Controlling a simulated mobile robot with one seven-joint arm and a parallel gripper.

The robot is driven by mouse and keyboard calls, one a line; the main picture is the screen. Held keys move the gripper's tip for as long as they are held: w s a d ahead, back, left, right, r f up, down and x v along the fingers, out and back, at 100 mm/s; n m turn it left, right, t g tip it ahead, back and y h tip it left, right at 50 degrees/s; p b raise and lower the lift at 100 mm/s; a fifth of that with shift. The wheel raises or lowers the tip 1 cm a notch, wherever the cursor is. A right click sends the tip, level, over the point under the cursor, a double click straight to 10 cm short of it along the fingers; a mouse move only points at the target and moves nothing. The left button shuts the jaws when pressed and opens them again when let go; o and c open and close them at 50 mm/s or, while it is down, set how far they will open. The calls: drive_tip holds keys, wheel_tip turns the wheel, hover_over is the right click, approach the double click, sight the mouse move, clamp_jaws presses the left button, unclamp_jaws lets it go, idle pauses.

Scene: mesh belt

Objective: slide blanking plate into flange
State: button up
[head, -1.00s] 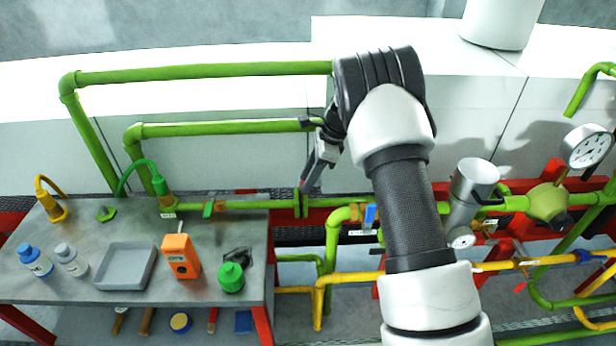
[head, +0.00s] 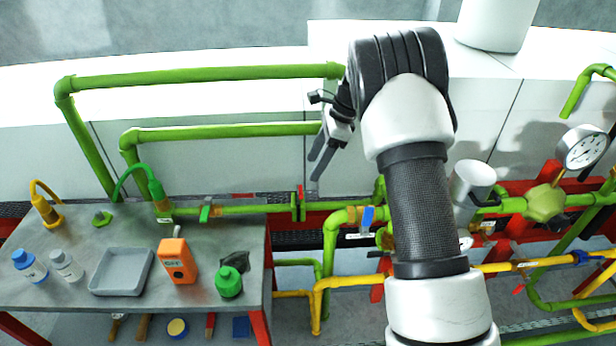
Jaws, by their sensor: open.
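The flange (head: 295,209) is a pair of green discs on the horizontal green pipe, just right of the bench. A small red piece (head: 300,190), which looks like the blanking plate's edge or tab, stands up between the discs. The rest of the plate is hidden, so I cannot tell how deep it sits. My gripper (head: 314,169) is above and slightly right of the flange. Its two dark fingers are apart and empty, pointing down-left, and look clear of the red piece.
The bench at left holds a grey tray (head: 121,288), an orange meter (head: 178,260), a green bottle (head: 229,281) and several other items. Green pipes (head: 200,72) run above the bench. A blue-handled valve (head: 367,217) and yellow pipe (head: 350,279) lie right of the flange.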

drive_tip(key=v, duration=0.9)
drive_tip(key=shift+r, duration=0.3)
